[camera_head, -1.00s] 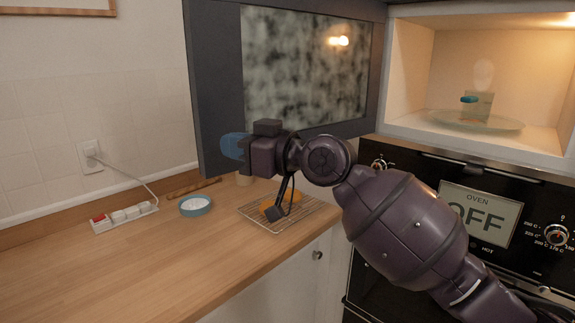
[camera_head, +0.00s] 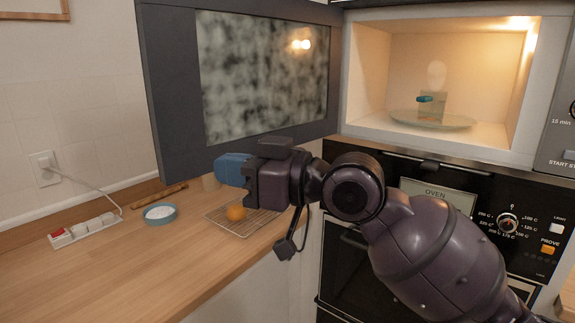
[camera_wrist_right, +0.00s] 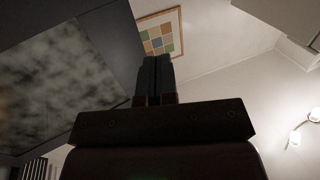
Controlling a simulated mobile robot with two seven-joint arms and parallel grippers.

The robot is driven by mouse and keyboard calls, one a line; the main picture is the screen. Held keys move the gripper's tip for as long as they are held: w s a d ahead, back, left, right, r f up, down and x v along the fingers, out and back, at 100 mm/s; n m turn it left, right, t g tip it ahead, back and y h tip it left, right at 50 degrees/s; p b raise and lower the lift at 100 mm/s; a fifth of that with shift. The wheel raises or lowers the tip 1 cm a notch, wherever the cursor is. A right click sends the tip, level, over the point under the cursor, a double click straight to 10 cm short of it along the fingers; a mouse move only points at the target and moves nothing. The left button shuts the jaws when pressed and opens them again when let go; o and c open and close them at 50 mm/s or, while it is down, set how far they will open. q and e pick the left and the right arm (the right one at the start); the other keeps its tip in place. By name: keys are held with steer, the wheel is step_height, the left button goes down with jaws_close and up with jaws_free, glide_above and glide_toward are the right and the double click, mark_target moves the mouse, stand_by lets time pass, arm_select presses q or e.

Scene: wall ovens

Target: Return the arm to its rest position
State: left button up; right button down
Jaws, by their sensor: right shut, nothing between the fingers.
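My right arm reaches in from the lower right of the head view. Its gripper (camera_head: 232,169), with blue fingers, points left above the wooden counter, in front of the open microwave door. The fingers are shut with nothing between them. In the right wrist view the two dark fingers (camera_wrist_right: 154,78) lie side by side, pointing toward a framed picture on the wall. My left gripper is not in view.
The open microwave door (camera_head: 262,75) stands close behind my gripper. A wire rack (camera_head: 262,222) with an orange fruit (camera_head: 236,212), a blue-rimmed bowl (camera_head: 160,214) and a power strip (camera_head: 84,230) are on the counter. An oven (camera_head: 345,262) is below the lit microwave (camera_head: 480,80).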

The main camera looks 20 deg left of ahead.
steer(key=w+d+m+t, duration=0.4)
steer(key=w+d+t, duration=0.6)
steer(key=w+t, duration=0.1)
steer(key=w+d+f+m+t+h, duration=0.2)
steer(key=d+f+m+t+h, duration=0.15)
steer(key=d+f, duration=0.55)
steer(key=w+d+f+m+t+h, duration=0.25)
steer(key=d+f+m+h, duration=0.2)
steer(key=d+f, duration=0.45)
steer(key=s+d+f+m+h, duration=0.1)
steer(key=s+d+f+h, duration=0.3)
steer(key=f, duration=0.3)
steer(key=s+d+f+m+g+h, duration=0.1)
steer(key=s+d+f, duration=0.35)
steer(key=f, duration=0.35)
steer(key=s+d+f+m+h, duration=0.1)
steer(key=s+d+f+h, duration=0.2)
steer(key=d+f, duration=0.3)
steer(key=s+d+f+m+g+h, duration=0.1)
steer(key=s+d+f+g, duration=0.1)
steer(key=s+f, duration=0.5)
steer(key=s+d+f+m+g+h, duration=0.1)
steer(key=s+d+f+g, duration=0.1)
steer(key=s+d+f, duration=0.2)
steer(key=s+f, duration=0.3)
steer(key=s, duration=0.3)
steer(key=shift+s+d+f+g, duration=0.2)
steer(key=shift+s+f+g, duration=0.1)
steer(key=shift+f, duration=0.05)
